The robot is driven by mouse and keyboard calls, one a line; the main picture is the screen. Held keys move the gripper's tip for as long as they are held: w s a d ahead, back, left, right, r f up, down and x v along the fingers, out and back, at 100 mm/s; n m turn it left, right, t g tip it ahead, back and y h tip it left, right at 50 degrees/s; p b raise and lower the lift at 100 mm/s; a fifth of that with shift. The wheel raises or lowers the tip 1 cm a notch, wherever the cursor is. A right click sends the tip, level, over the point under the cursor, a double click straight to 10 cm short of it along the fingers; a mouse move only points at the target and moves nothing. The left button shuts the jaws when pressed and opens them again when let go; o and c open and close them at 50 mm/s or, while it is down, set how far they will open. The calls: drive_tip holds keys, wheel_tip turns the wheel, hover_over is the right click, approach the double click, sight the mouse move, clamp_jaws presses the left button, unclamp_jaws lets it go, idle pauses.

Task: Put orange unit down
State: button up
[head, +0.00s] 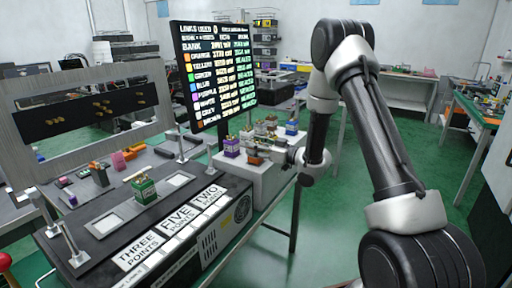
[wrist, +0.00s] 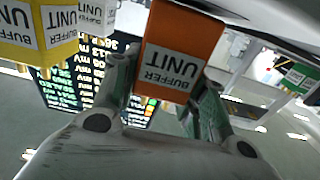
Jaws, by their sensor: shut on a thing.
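The orange unit (wrist: 178,48), a block with a white BUFFER UNIT label, is between the two fingers of my gripper (wrist: 163,82) in the wrist view. The fingers are shut on its sides. In the head view my gripper (head: 275,153) is low at the front right of the grey box, and the orange unit (head: 253,159) shows small at its tip. I cannot tell whether the unit touches the box top.
The grey box (head: 262,183) carries a purple unit (head: 232,147) and several other units. A yellow unit (wrist: 45,35) is close by in the wrist view. A green unit (head: 143,189) stands on the black points bench, near a lit screen (head: 215,75).

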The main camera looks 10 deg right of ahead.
drive_tip(key=shift+f, duration=0.15)
drive_tip(key=o, duration=1.1)
drive_tip(key=shift+d+f, duration=0.1)
